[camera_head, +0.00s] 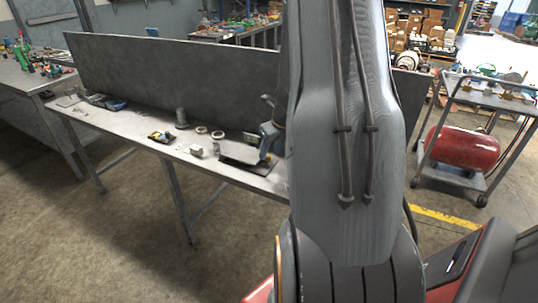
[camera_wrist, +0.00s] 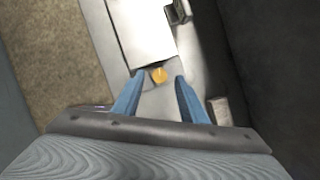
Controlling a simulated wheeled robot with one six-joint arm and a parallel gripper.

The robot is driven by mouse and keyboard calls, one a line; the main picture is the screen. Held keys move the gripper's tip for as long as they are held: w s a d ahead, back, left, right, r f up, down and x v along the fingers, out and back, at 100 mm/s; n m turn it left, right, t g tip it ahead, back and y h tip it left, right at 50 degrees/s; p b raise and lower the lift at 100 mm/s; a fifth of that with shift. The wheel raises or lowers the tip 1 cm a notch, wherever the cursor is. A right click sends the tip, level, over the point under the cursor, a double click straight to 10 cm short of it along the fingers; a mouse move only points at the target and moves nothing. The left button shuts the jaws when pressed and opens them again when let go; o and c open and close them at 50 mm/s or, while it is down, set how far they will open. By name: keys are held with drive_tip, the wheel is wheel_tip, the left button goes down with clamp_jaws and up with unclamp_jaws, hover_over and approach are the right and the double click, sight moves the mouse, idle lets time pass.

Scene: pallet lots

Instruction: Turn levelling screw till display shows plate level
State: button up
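The levelling screw shows as a small orange-yellow knob (camera_wrist: 159,74) at the near edge of a pale flat plate (camera_wrist: 143,30) in the wrist view. In the head view my gripper (camera_head: 268,135) is above the knob, partly hidden by my arm. I cannot make out a display reading in either view.
The bench (camera_head: 120,120) carries a yellow-black device (camera_head: 160,137), a small pale block (camera_head: 196,150), rings (camera_head: 217,135) and a dark cylinder (camera_head: 181,118). A tall grey panel (camera_head: 160,75) stands along its back edge. A cart with a red tank (camera_head: 462,148) is at right.

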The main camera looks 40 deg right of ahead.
drive_tip(key=shift+x, duration=1.1)
clamp_jaws()
drive_tip(key=shift+n, duration=0.3)
